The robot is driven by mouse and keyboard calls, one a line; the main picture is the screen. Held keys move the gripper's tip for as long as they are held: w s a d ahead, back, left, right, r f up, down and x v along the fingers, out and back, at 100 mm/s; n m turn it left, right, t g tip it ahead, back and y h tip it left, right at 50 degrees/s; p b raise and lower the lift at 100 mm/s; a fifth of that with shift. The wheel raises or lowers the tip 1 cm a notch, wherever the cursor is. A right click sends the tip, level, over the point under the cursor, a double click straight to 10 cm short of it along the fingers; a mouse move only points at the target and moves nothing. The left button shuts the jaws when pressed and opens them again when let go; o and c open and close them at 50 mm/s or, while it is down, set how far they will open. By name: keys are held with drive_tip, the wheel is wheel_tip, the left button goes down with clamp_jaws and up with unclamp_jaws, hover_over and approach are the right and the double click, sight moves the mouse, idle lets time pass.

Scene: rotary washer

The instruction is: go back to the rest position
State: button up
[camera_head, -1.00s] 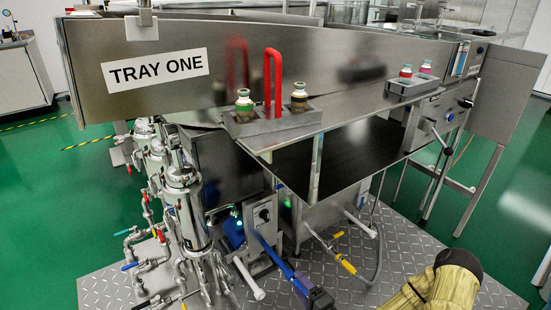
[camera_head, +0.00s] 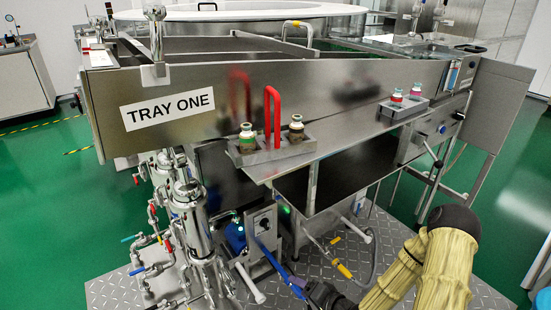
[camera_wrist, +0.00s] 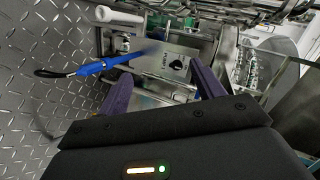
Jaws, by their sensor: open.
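My gripper (camera_wrist: 163,76) shows in the wrist view with its two purple fingers spread apart and nothing between them. In the head view the gripper (camera_head: 308,288) is low at the bottom edge, partly cut off, in front of the washer's underside. A blue handle with a black strap (camera_wrist: 108,62) lies ahead and to the left of the fingers in the wrist view, apart from them. A grey control box with a black knob (camera_wrist: 178,64) is beyond the fingers; it also shows in the head view (camera_head: 264,224). My sleeved arm comes in from the lower right.
The washer's steel panel labelled TRAY ONE (camera_head: 190,107) overhangs. Racks (camera_head: 270,152) (camera_head: 404,110) hold small bottles. Steel cylinders with pipes and valves (camera_head: 190,215) stand at left. A hose (camera_head: 372,255) hangs near my arm.

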drive_tip(key=s+d+r+n+g+h+p, duration=0.1)
drive_tip(key=d+r+n+g+h+p, duration=0.15)
drive_tip(key=r+p, duration=0.55)
drive_tip(key=s+d+r+n+g+h+p, duration=0.1)
drive_tip(key=d+r+h+p, duration=0.3)
drive_tip(key=r, duration=0.9)
drive_tip(key=s+d+r+n+g+h+p, duration=0.1)
drive_tip(key=s+r+n+g+h+p, duration=0.1)
drive_tip(key=r+p, duration=0.65)
drive_tip(key=s+r+p, duration=0.3)
drive_tip(key=r, duration=0.5)
drive_tip(key=s+r+g+p, duration=0.1)
drive_tip(key=s+r+p, duration=0.2)
drive_tip(key=r, duration=0.5)
drive_tip(key=s+r+p, duration=0.2)
drive_tip(key=r+p, duration=0.2)
drive_tip(key=r, duration=0.4)
drive_tip(key=shift+s+a+r+h+p, duration=0.25)
drive_tip(key=shift+s+h+p, duration=0.05)
drive_tip(key=shift+s+h, duration=0.1)
